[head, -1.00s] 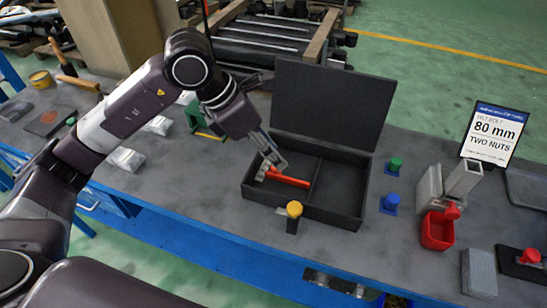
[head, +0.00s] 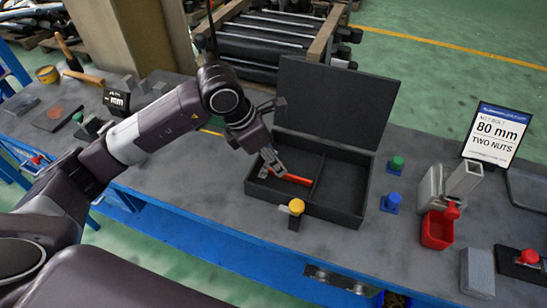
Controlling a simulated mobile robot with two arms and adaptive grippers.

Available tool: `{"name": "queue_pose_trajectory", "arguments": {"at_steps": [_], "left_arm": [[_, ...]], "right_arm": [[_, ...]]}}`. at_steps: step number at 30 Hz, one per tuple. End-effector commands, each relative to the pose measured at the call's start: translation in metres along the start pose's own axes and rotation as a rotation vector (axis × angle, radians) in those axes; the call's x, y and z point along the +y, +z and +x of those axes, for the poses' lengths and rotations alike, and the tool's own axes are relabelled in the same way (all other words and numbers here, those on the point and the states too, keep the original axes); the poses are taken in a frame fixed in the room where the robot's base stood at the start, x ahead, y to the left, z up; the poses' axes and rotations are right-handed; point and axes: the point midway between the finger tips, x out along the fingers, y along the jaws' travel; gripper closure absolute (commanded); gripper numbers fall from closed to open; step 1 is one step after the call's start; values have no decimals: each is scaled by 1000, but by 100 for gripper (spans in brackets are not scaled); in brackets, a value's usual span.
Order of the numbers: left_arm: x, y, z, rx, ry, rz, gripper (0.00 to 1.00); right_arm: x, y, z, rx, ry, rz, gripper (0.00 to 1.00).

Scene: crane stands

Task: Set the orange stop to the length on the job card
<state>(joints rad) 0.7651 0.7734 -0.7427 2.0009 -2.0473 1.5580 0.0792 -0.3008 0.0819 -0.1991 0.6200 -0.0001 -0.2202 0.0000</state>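The job card (head: 495,134) stands at the right and reads 80 mm and two nuts. An orange-yellow capped block (head: 296,207) stands at the front edge of the open black case (head: 334,212); I cannot tell if it is the orange stop. My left gripper (head: 272,170) points down into the case's left compartment, at the end of a red-orange handled tool (head: 297,179). Its fingers are too small to tell whether they grip. My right gripper is out of view.
Green (head: 396,165) and blue (head: 391,202) knobs stand right of the case. A red bin (head: 437,232) sits by grey metal blocks. A hammer (head: 84,77) lies at the far left. My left arm hides part of the bench's left side.

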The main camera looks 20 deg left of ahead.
Motion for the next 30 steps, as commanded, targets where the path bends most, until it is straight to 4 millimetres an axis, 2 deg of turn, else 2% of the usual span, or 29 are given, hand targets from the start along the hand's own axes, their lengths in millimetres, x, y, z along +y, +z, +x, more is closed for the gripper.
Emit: {"name": "queue_pose_trajectory", "arguments": {"at_steps": [1, 9, 11, 21, 30], "left_arm": [[0, 0, 0, 0, 0, 0, 66], [0, 0, 0, 0, 0, 0, 96], [0, 0, 0, 0, 0, 0, 100], [3, 2, 2, -1, 1, -1, 100], [34, 31, 15, -3, 3, -2, 100]], "right_arm": [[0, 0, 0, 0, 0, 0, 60], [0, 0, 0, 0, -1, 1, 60], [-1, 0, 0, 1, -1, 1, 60], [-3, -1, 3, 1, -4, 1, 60], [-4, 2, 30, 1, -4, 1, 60]]}}
